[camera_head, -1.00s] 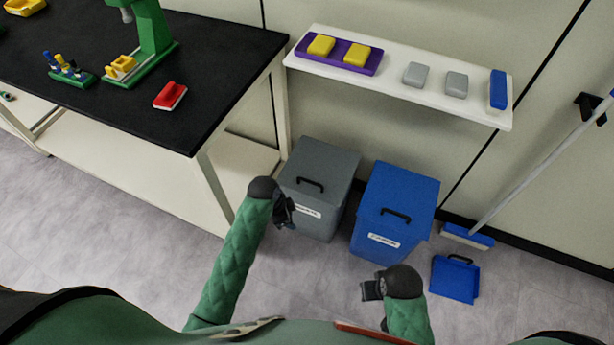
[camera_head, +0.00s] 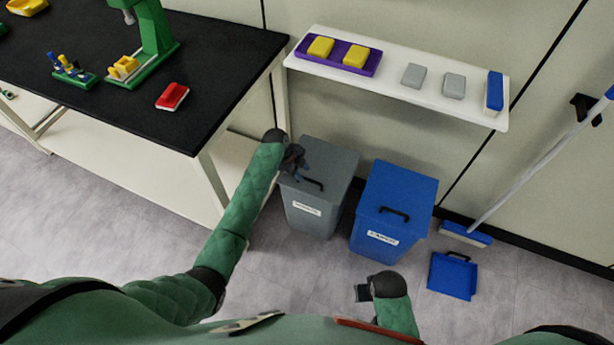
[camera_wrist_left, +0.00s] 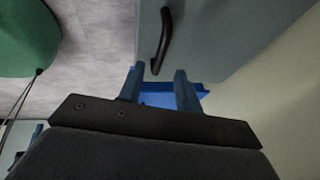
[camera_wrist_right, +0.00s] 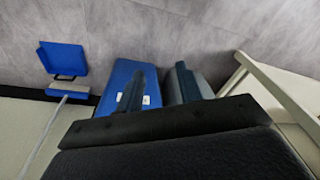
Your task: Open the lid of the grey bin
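The grey bin (camera_head: 318,209) stands on the floor beside the bench, its lid (camera_head: 330,158) closed, with a dark handle (camera_head: 312,184) on top. My left gripper (camera_head: 296,163) is over the left part of the lid in the head view. In the left wrist view its two fingers (camera_wrist_left: 160,88) are apart with nothing between them, and the handle (camera_wrist_left: 162,42) shows just beyond the fingertips. I cannot tell whether they touch the lid. My right gripper (camera_head: 362,292) is low in front of the bins; in the right wrist view its fingers (camera_wrist_right: 158,85) are apart and empty.
A closed blue bin (camera_head: 388,217) stands right of the grey bin. A black-topped bench (camera_head: 225,75) is at the left and a white wall shelf (camera_head: 392,90) hangs above the bins. A blue dustpan (camera_head: 452,277) and a broom (camera_head: 466,233) are at the right.

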